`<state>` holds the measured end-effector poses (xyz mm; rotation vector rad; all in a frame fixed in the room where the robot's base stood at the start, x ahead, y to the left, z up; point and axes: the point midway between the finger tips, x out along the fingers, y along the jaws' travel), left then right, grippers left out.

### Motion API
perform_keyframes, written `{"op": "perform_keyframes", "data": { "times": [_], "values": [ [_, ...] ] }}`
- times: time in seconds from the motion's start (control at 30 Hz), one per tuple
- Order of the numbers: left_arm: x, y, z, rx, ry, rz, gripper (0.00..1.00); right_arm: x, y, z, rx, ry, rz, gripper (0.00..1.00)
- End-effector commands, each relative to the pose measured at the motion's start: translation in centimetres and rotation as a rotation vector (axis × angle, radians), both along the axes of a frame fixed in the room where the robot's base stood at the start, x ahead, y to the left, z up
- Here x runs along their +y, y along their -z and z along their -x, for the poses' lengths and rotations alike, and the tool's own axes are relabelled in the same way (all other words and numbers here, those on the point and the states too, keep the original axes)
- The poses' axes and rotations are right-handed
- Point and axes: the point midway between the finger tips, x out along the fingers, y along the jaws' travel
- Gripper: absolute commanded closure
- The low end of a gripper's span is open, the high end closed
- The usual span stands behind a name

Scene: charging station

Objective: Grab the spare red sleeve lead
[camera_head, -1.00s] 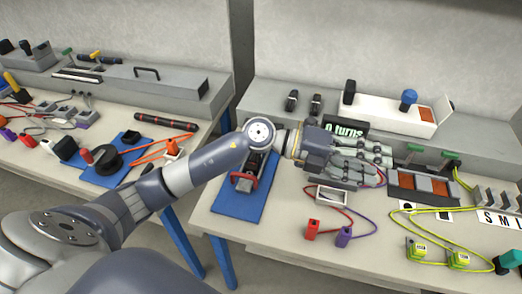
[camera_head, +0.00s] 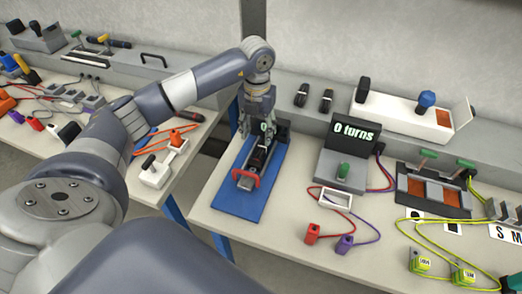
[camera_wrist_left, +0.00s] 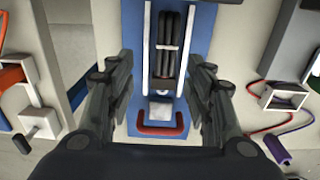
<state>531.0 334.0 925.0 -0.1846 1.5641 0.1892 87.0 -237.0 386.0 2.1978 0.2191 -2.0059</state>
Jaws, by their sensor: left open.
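A red-sleeved plug (camera_head: 312,233) lies at the front of the right bench, with a red lead running back toward the turns display (camera_head: 355,132). A purple-sleeved plug (camera_head: 344,244) lies just right of it. Which red one is the spare, I cannot tell. My left gripper (camera_head: 258,125) points down over the blue mat (camera_head: 232,203), near a dark device with a red handle (camera_head: 245,181). In the left wrist view my gripper (camera_wrist_left: 160,100) is open and empty, its fingers on either side of that device. My right gripper is not in view.
A white open frame (camera_head: 333,200) stands behind the right bench's plugs. Yellow-green leads with plugs (camera_head: 420,263) lie to the right. A white block with a dark knob (camera_head: 155,175) stands at the left bench's edge, across a gap from the right bench.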

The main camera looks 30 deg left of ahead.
Motion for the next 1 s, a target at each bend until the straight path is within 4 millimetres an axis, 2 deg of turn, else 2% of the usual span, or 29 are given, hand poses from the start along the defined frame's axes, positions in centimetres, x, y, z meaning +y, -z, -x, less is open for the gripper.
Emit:
{"op": "perform_keyframes", "data": {
  "times": [0.27,0.5,0.8,0.87,1.0],
  "values": [
    [-0.4,2.3,0.0,0.003,0.002,0.002,0.52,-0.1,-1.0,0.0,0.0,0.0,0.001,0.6],
    [-0.8,5.8,-0.3,0.001,0.001,0.002,0.52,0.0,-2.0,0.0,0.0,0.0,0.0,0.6],
    [-0.8,6.5,-0.3,-0.003,0.002,0.002,0.52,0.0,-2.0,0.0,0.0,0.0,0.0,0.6],
    [-0.8,6.5,-0.3,-0.003,0.002,0.002,0.63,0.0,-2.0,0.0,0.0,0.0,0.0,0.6],
    [-0.8,6.4,-0.3,-0.003,0.002,0.002,0.95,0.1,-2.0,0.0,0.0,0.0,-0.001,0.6]
  ]
}}
